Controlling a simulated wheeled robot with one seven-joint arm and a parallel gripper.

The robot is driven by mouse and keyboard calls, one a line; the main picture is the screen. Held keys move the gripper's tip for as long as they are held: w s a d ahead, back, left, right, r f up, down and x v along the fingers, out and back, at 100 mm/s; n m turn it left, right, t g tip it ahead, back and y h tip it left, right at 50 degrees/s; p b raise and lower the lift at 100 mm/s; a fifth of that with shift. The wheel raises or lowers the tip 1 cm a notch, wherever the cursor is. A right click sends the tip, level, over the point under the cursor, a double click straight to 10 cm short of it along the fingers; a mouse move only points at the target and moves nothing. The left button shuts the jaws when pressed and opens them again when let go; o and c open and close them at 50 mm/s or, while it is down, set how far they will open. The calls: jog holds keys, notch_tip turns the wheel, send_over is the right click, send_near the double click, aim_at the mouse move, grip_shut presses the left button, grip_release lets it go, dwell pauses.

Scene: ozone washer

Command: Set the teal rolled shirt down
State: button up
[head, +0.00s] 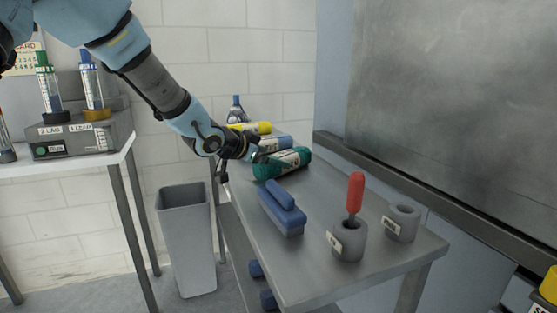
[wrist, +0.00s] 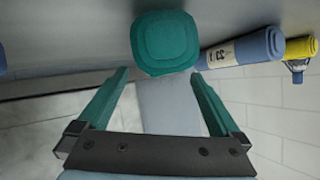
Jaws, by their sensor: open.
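The teal rolled shirt (head: 275,164) lies on its side on the grey metal table, in front of a blue roll. In the wrist view its round teal end (wrist: 165,43) is at the top middle, beyond my fingertips. My gripper (head: 250,158) is at the left end of the teal roll in the head view. In the wrist view my gripper (wrist: 160,82) has its two teal fingers wide apart with nothing between them. Whether a fingertip touches the roll is unclear.
A blue roll (wrist: 247,47) and a yellow roll (wrist: 301,48) lie beside the teal one. A blue brush (head: 281,208), a holder with a red-handled tool (head: 355,195) and an empty grey holder (head: 402,222) stand nearer. A grey bin (head: 187,240) stands left of the table.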

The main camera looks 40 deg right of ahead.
jog(key=v, duration=0.7)
jog(key=shift+p, duration=0.35)
jog(key=w+a+f+n+t+y, duration=0.1)
jog(key=w+a+f+n+y, duration=0.2)
jog(key=a, duration=0.6)
jog(key=w+a+f+n+t+y, duration=0.2)
jog(key=w+a+n, duration=0.15)
jog(key=a, duration=0.55)
jog(key=w+a+f+n+t+y, duration=0.1)
jog(key=w+a+f+n+y, duration=0.15)
jog(key=w+a, duration=0.45)
jog(key=s+a+f+n+g+y, duration=0.2)
jog(key=s+a+n, duration=0.2)
jog(key=s+a, duration=0.3)
jog(key=s+a+f+n+g+y, duration=0.1)
jog(key=s+a+n, duration=0.3)
jog(key=a, duration=1.2)
jog(key=s+g+y, duration=0.1)
jog(key=s, duration=0.2)
jog(key=shift+f+n+y, duration=0.35)
jog(key=shift+f+n, duration=0.05)
notch_tip(320, 180, up, 7)
jog(key=p, duration=0.7)
